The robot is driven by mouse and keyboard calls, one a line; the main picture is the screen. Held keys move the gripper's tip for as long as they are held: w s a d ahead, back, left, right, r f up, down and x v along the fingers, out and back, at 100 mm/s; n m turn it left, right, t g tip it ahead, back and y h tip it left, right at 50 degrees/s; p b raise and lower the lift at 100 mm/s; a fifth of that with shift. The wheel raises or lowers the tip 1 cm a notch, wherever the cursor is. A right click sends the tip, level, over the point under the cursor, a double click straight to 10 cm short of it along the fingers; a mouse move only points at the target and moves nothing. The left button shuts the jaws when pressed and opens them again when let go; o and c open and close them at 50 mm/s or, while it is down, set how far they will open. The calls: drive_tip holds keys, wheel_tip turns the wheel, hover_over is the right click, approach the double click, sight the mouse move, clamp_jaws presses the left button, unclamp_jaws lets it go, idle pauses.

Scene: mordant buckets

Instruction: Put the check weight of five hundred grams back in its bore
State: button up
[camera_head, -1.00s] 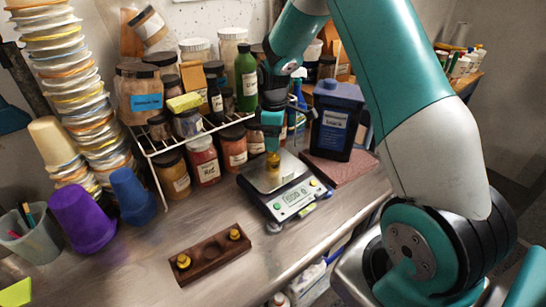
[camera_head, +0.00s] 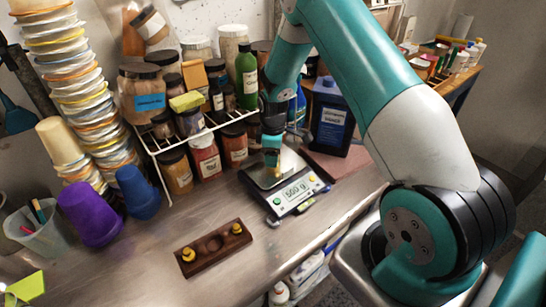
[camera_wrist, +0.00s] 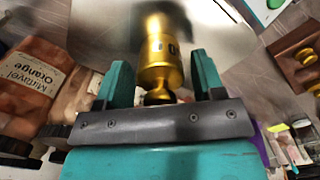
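The brass check weight (camera_wrist: 162,55) stands on the steel pan of the scale (camera_head: 297,194), whose display reads 500 g. My gripper (camera_wrist: 163,85) is over the weight, one finger on each side of its narrow neck and knob. The fingers are open, with a gap on both sides. In the head view my gripper (camera_head: 272,160) hides most of the weight. The dark wooden block (camera_head: 213,262) lies on the bench left of the scale. It holds a small brass weight at each end, and the wide bore between them is empty.
A white wire rack (camera_head: 190,140) with jars stands behind the scale. A dark blue bottle (camera_head: 331,120) stands behind it to the right, near a reddish slab (camera_head: 340,165). Purple (camera_head: 90,212) and blue cups are at the left. The bench between block and scale is clear.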

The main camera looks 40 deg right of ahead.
clamp_jaws()
drive_tip(key=shift+r, duration=0.1)
